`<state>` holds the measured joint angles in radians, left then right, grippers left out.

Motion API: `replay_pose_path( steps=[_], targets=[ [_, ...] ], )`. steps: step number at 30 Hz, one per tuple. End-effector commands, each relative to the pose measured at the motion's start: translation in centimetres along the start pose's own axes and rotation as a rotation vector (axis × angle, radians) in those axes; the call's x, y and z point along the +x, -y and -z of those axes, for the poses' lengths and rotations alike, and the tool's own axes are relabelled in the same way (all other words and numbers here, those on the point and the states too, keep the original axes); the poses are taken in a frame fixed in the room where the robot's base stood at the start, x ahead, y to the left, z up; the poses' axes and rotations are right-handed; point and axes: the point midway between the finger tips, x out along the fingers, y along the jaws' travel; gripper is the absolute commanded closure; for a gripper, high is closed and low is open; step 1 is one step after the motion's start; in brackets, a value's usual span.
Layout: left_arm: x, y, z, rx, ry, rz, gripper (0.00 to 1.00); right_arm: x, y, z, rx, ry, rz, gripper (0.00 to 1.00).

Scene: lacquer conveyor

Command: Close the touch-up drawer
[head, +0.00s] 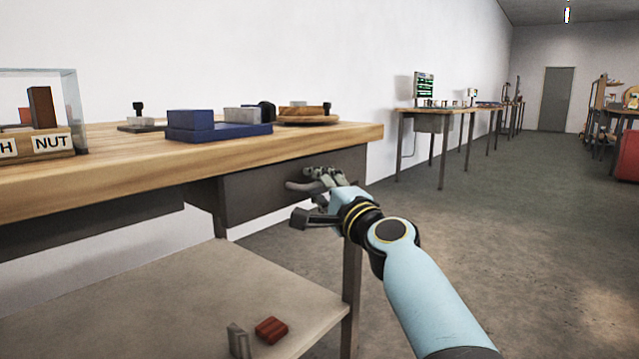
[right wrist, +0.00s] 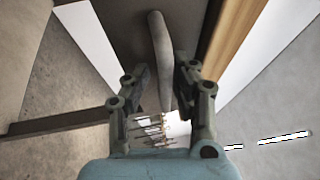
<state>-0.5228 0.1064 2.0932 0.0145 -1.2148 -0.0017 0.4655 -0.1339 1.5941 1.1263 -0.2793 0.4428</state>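The touch-up drawer (head: 275,191) is a dark grey box under the right end of the wooden bench. Its front faces me; how far it stands out is hard to tell. A grey bar handle (head: 299,186) is on its front. My right gripper (head: 312,196) is at this handle. In the right wrist view the handle (right wrist: 161,58) runs between the two spread fingers of the gripper (right wrist: 161,72), with a visible gap on the left side. Contact on the right side is unclear. The drawer's inside is hidden. My left gripper is out of view.
The bench top (head: 330,137) overhangs the drawer and carries a blue block stand (head: 215,132) and a clear-walled bin labelled NUT (head: 52,141). A lower shelf (head: 180,300) holds a red block (head: 271,330) and a grey one (head: 238,341). The floor to the right is open.

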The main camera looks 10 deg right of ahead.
Motion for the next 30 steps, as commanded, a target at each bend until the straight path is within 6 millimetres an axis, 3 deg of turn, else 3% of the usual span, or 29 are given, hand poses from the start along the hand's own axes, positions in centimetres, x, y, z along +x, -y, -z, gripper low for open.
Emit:
replay_pose_path(
  steps=[9,13,24,30],
  targets=[
    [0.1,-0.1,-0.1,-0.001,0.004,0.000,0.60,0.0,0.3,0.1,-0.003,-0.002,0.005,0.66],
    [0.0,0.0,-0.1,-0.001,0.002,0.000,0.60,-1.0,0.2,0.1,-0.003,-0.002,0.005,0.66],
    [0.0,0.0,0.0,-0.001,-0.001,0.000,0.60,-8.8,0.1,0.0,-0.003,-0.002,0.002,0.66],
    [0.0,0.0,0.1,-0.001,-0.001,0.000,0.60,-11.4,0.1,0.0,-0.002,-0.001,0.003,0.66]
  ],
)
